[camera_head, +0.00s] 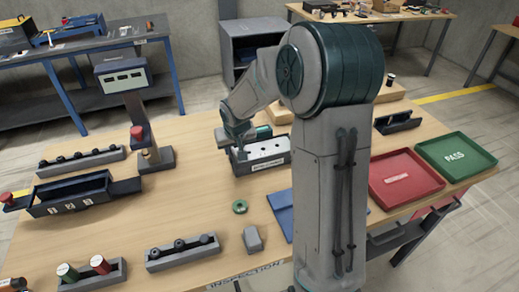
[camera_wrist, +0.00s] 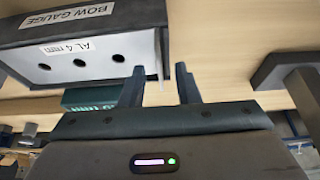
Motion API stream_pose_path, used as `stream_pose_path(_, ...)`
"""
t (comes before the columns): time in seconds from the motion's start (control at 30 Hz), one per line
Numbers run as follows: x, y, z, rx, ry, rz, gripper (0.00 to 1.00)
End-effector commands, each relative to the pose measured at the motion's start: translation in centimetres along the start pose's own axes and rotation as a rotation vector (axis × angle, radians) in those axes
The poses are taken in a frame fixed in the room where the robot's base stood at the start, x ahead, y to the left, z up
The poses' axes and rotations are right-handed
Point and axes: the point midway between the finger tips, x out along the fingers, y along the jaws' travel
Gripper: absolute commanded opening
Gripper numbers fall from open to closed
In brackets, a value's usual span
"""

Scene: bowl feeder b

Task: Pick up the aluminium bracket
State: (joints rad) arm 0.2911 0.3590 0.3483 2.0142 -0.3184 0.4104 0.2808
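A pale metal plate with round holes and an "AL 4 mm" label, seemingly the aluminium bracket (camera_wrist: 85,62), sits in the dark bow gauge (camera_wrist: 85,22). In the head view the light plate (camera_head: 268,148) lies on top of the gauge (camera_head: 265,168) on the bench. My gripper (camera_wrist: 160,72) is open at one end of the plate, with a gap between its fingers. A thin pale edge shows between the fingertips; I cannot tell whether either finger touches it. In the head view my gripper (camera_head: 238,150) is at the gauge's left end, partly hidden by my arm.
A red tray (camera_head: 407,195) and a green PASS tray (camera_head: 456,156) stand at the right. A green ring (camera_head: 240,206) and a grey block (camera_head: 252,238) lie in front. A post stand (camera_head: 156,160) is left of the gauge.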

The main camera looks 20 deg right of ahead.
Motion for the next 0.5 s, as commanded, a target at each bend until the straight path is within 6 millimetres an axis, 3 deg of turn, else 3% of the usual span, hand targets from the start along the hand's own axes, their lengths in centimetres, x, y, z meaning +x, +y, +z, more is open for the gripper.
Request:
stream_pose_path(0.07, -0.02, 0.00, 0.00, 0.000, 0.000, 0.000, 0.29)
stream_pose_path(0.2, -0.03, 0.00, 0.00, 0.000, 0.000, 0.000, 0.00)
stream_pose_path(0.5, -0.07, 0.01, -0.02, 0.000, 0.000, 0.000, 0.00)
